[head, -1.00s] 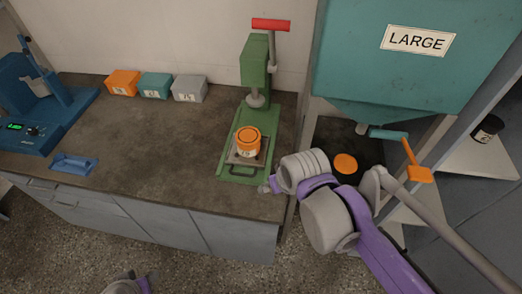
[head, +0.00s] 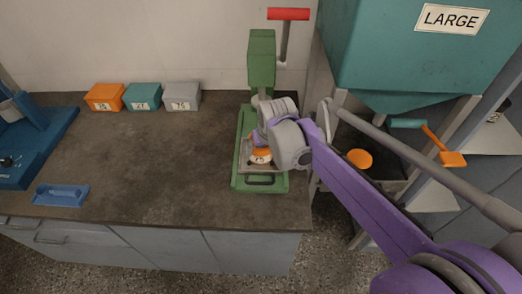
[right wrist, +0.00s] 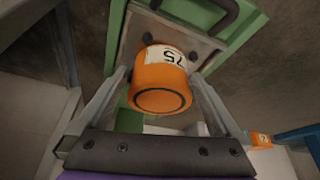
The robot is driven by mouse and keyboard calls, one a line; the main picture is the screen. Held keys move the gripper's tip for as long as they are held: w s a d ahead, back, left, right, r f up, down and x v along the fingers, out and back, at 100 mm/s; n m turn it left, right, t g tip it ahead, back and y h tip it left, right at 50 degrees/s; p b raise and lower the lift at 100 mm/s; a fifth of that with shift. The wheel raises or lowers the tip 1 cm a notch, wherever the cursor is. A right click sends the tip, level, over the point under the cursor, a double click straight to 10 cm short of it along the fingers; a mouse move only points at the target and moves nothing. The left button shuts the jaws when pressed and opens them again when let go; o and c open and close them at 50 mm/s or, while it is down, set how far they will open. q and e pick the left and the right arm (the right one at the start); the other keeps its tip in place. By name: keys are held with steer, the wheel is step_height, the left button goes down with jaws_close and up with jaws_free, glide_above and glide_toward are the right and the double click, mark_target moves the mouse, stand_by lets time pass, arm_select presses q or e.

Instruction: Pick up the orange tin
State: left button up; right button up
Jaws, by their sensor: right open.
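The orange tin (head: 261,153), with a white label, stands on the metal plate (head: 246,165) of the green press (head: 261,62). In the head view my right wrist covers part of it. In the right wrist view the tin (right wrist: 160,80) sits between the two fingers of my right gripper (right wrist: 162,78), its label reading 75. The fingers are open, one on each side, with a gap visible beside the tin. My left gripper is out of view.
The press has a red handle (head: 288,14) above and a column close behind the tin. Orange (head: 105,97), teal (head: 143,97) and grey (head: 182,97) boxes stand along the wall. A teal hopper (head: 405,50) hangs at the right. The middle of the worktop is clear.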

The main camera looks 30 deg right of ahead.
steer(key=x, duration=0.3)
steer(key=shift+w+a+r, duration=0.1)
steer(key=c, duration=1.1)
steer(key=shift+r, duration=0.1)
